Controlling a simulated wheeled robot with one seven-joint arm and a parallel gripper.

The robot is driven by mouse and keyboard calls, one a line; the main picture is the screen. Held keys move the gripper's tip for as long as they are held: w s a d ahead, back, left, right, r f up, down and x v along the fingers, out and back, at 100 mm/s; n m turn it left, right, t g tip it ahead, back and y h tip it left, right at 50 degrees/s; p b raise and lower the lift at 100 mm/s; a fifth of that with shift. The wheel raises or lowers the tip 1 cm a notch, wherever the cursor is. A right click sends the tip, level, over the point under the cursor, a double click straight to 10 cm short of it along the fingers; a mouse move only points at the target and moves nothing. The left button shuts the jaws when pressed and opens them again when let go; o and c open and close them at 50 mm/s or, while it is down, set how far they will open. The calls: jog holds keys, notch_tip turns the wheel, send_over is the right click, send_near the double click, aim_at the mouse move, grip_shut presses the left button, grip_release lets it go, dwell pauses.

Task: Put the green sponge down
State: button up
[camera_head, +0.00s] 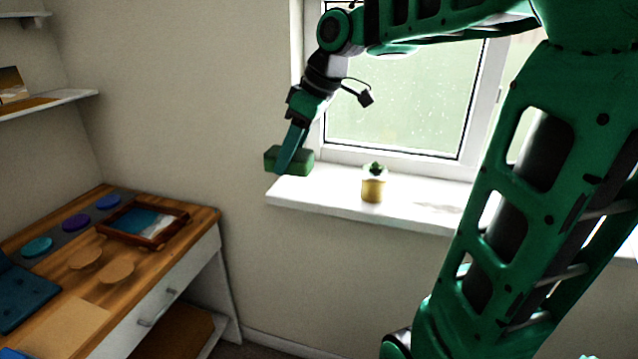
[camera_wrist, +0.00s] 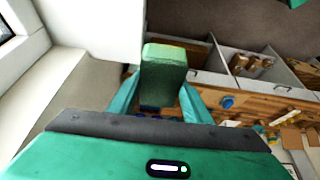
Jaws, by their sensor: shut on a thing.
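The green sponge (camera_head: 272,160) is a small block held at the end of my arm in the head view, in front of the wall near the left end of the window sill. My gripper (camera_head: 288,163) points downward and is shut on the sponge. In the wrist view the sponge (camera_wrist: 164,68) sits between the two teal fingers of my gripper (camera_wrist: 160,95), with its far part sticking out past them. Whether the sponge touches the sill cannot be told; it appears raised in the air.
The white window sill (camera_head: 415,212) carries a small plant in a yellow pot (camera_head: 373,190). At the left, a wooden-topped desk (camera_head: 195,222) holds a framed picture (camera_head: 148,222), several coloured discs and a dark blue mat (camera_head: 22,295). The wrist view shows open compartments with boxes (camera_wrist: 247,64).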

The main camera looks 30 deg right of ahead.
send_over(319, 190)
jog(key=d, duration=0.1)
jog(key=f, duration=0.6)
jog(key=shift+s+f, duration=0.35)
jog(key=shift+f, duration=2)
jog(key=shift+f, duration=0.2)
jog(key=o, duration=1)
jog(key=shift+c, duration=0.2)
jog(key=shift+s+f, duration=0.1)
jog(key=shift+s, duration=0.05)
jog(key=shift+a, duration=0.1)
jog(key=v, duration=1.2)
jog(key=shift+r, duration=0.3)
